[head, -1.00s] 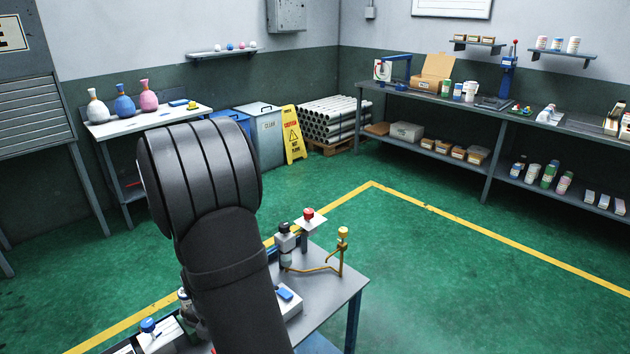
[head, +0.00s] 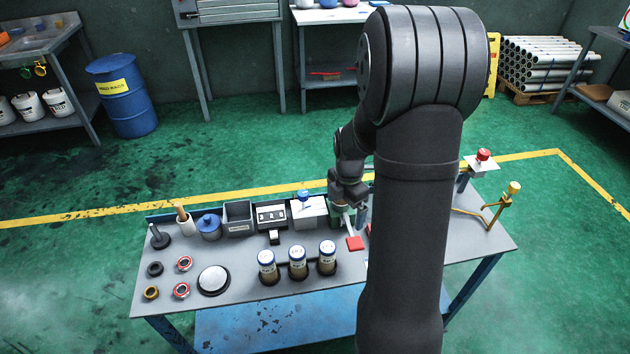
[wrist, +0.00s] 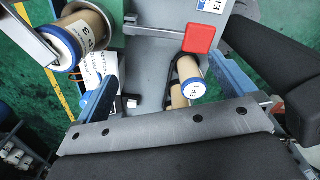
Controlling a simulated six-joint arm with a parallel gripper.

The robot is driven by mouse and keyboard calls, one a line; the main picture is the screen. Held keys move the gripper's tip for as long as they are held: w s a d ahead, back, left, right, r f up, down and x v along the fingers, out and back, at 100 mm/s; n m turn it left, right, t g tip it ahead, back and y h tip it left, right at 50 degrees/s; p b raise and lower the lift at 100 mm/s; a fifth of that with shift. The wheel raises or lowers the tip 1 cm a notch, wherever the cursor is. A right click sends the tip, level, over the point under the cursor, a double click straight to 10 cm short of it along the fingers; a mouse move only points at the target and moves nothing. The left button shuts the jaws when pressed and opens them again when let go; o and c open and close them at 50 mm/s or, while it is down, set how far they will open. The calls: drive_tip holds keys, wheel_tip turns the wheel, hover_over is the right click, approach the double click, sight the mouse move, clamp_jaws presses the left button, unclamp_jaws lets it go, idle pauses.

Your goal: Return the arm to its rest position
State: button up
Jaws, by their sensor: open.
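My black arm rises through the right of the head view and bends down behind its own upper link. The red end also shows in the wrist view (wrist: 200,39), above a capped tan cylinder (wrist: 193,89). Part of the gripper is hidden in the head view.
Three lidded jars (head: 297,262) stand at the bench front. A white disc (head: 213,280), rings, a blue pot (head: 209,227) and small trays fill the left and back. A brass stand (head: 506,205) and red button (head: 483,155) are at the right. Green floor lies open behind.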

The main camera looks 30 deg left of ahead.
drive_tip(key=w+a+r+m, duration=0.1)
drive_tip(key=a+r+m, duration=0.3)
drive_tip(key=a+r, duration=1.1)
wheel_tip(320, 180, down, 9)
drive_tip(key=shift+d, duration=0.25)
wheel_tip(320, 180, up, 10)
idle(0.3)
